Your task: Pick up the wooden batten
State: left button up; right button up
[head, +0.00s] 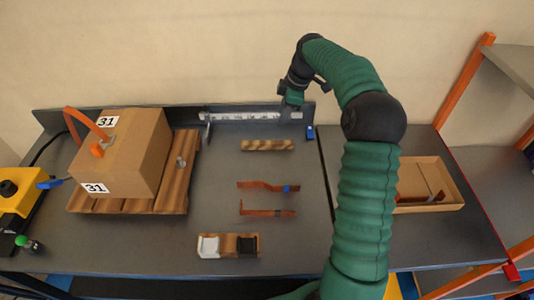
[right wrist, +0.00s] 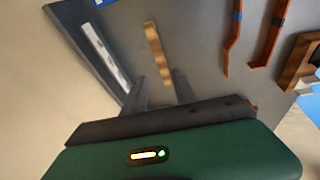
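The wooden batten (head: 267,145) is a short, light-brown strip lying on the dark table, in front of the back rail. In the right wrist view the batten (right wrist: 155,45) runs lengthwise away from my gripper, its near end showing between the two fingers. My right gripper (head: 290,104) hangs near the back rail, behind and to the right of the batten in the head view. Its fingers (right wrist: 158,82) are apart with nothing held. The batten looks apart from both fingers; the exact height above it is hard to tell. My left gripper is not in view.
Two copper strips (head: 268,186) (head: 267,210) lie in front of the batten, with a wooden block (head: 229,246) nearer the front. A cardboard box (head: 121,150) on a slatted wooden base (head: 181,190) stands left. A shallow tray (head: 455,193) is at right. A ruler rail (head: 240,116) runs behind.

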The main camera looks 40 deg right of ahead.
jog(key=b, duration=0.1)
send_over(268, 143)
jog(key=s, duration=0.2)
jog(key=f, duration=1)
jog(key=shift+d, duration=0.4)
jog(key=shift+w+f, duration=0.2)
jog(key=shift+f, duration=0.4)
jog(key=x, duration=0.4)
jog(key=shift+w+a+f, duration=0.15)
jog(key=shift+w+f, duration=0.2)
jog(key=shift+a+r, duration=0.1)
grip_shut()
